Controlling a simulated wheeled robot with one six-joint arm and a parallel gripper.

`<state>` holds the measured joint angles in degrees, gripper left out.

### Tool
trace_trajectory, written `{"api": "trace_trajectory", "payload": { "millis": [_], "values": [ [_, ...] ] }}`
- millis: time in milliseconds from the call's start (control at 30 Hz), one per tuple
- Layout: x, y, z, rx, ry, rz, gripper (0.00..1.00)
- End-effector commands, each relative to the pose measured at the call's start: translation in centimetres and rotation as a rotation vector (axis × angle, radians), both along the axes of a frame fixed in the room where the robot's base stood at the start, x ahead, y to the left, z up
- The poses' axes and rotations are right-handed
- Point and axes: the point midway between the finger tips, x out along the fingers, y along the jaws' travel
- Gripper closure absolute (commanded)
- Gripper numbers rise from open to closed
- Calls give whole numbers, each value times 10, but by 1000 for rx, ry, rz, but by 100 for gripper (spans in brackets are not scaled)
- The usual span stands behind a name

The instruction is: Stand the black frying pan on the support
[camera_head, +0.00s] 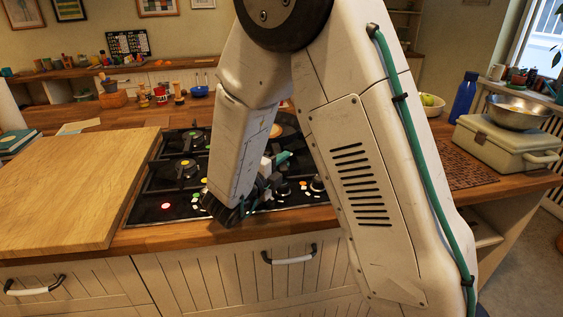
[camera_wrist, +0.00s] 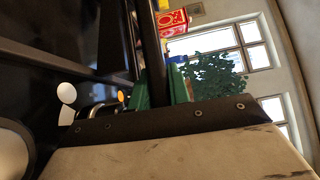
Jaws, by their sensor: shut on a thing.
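My gripper (camera_head: 281,159) reaches over the black hob (camera_head: 152,185) in the head view, its teal fingers partly hidden by my arm. In the wrist view the teal fingers of my gripper (camera_wrist: 160,92) are shut on a long black bar, which looks like the handle of the black frying pan (camera_wrist: 150,42). The pan's body cannot be told clearly from the dark surfaces at the left of the wrist view. In the head view the pan is largely hidden behind my arm. I cannot make out which part of the hob is the support.
A thick wooden board (camera_head: 75,190) lies left of the hob. On the right stand a green case (camera_head: 505,143) with a metal bowl (camera_head: 517,112) on it, a blue bottle (camera_head: 463,98) and a fruit bowl (camera_head: 432,105). Cabinet fronts drop below the counter edge.

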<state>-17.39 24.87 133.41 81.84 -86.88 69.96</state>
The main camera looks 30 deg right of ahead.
Motion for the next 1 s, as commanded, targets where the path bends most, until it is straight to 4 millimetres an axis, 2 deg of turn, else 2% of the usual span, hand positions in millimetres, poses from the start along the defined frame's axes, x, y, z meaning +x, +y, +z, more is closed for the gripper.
{"api": "trace_trajectory", "payload": {
  "millis": [267, 300, 367, 700, 1000],
  "values": [
    [0, 0, 1, -1, -5, 0, 100],
    [0, 0, 1, -1, -5, 0, 70],
    [0, 0, 0, 0, -4, 0, 56],
    [-2, 4, -1, 0, 2, 2, 56],
    [-22, 48, -1, 0, -1, 6, 56]
  ]
}}
